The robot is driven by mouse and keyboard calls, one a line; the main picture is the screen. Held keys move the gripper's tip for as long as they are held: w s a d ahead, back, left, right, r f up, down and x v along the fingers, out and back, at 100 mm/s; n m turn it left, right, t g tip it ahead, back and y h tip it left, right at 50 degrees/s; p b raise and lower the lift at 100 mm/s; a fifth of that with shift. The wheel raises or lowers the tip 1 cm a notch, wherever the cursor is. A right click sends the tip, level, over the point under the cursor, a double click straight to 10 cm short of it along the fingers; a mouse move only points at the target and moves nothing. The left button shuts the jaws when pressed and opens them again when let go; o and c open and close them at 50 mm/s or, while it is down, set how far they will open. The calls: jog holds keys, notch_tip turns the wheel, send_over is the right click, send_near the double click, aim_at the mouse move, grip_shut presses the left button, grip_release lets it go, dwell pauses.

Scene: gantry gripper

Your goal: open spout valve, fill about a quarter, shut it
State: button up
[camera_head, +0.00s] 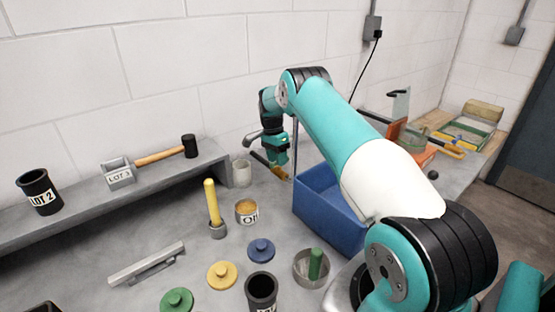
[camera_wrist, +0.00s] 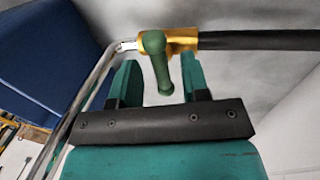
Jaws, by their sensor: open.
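The brass spout valve (camera_wrist: 182,40) shows at the top of the wrist view, joined to a black pipe or hose (camera_wrist: 262,40) on its right. Its green lever (camera_wrist: 159,68) hangs down from it. My gripper (camera_wrist: 161,82) is open, with one teal finger on each side of the lever and visible gaps to both. In the head view my gripper (camera_head: 275,158) is at the spout, and the valve is mostly hidden behind it. A pale cup (camera_head: 241,173) stands on the bench just left of the spout. Its fill level cannot be told.
A blue bin (camera_head: 318,205) stands right of the spout; a thin metal post (camera_wrist: 88,98) rises close beside my left finger. A labelled tin (camera_head: 246,212), yellow-handled tool (camera_head: 212,203) and several lids are in front. A raised shelf (camera_head: 90,195) runs along the wall.

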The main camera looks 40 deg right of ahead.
jog(key=shift+s+f, duration=0.1)
jog(key=shift+f, duration=0.5)
grip_shut()
jog(key=n+b, duration=0.2)
jog(key=n, duration=0.1)
jog(key=shift+s+f+h, duration=0.1)
jog(key=shift+h, duration=0.2)
jog(key=n+b, duration=0.1)
jog(key=n, duration=0.1)
jog(key=n+h, duration=0.1)
jog(key=n, duration=0.2)
jog(key=shift+s+n+t+b, duration=0.15)
jog(key=shift+n+t+b, duration=0.15)
jog(key=shift+b, duration=0.1)
jog(key=n, duration=0.5)
jog(key=shift+s+d+t+h+b, duration=0.1)
jog(key=shift+s+t+h+b, duration=0.05)
jog(key=shift+t+h+b, duration=0.2)
jog(key=shift+d+n+t, duration=0.15)
jog(key=shift+n+t, duration=0.2)
jog(key=shift+n, duration=1.75)
